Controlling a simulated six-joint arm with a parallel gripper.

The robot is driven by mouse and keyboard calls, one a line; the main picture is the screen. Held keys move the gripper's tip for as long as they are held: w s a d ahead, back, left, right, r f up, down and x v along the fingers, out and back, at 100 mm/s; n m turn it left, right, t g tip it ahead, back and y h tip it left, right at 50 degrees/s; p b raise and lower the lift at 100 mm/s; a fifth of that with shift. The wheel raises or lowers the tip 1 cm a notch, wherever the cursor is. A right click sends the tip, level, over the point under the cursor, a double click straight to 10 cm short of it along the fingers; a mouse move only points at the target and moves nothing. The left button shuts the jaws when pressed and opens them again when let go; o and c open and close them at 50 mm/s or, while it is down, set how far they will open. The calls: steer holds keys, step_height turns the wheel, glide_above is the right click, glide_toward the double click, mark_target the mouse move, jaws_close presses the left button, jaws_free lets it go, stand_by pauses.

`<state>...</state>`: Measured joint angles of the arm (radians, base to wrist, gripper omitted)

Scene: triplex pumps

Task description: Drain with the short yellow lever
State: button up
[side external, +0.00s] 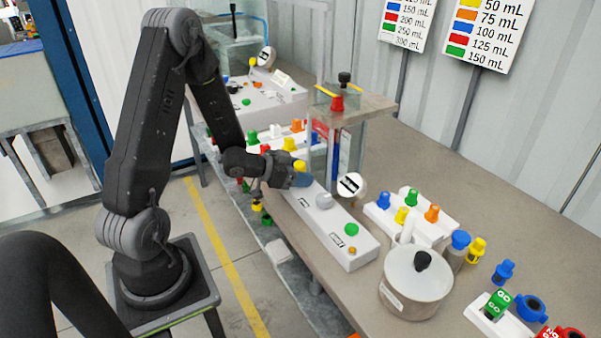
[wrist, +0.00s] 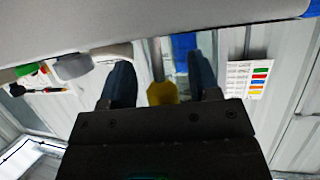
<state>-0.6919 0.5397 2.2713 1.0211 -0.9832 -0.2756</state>
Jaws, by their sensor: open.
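The short yellow lever (side external: 300,165) shows its yellow end just above my gripper, at the far end of the white pump base (side external: 343,248). In the wrist view, a yellow lever end (wrist: 162,93) on a grey stem lies between the two blue fingers of my gripper (wrist: 160,65). The fingers stand apart, with a gap on each side of the lever. In the side view, my gripper (side external: 301,179) is low beside the pump base, and its fingers partly hide each other and the lever's lower part.
The pump base carries a grey knob (side external: 323,201), a green button (side external: 351,229) and a round gauge (side external: 350,185). A stand (side external: 372,106) rises behind. A lidded pot (side external: 417,285) and a rack of coloured plugs (side external: 440,228) stand to the right.

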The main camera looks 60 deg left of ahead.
steer(key=shift+a, duration=0.1)
jaws_close()
stand_by(0.5)
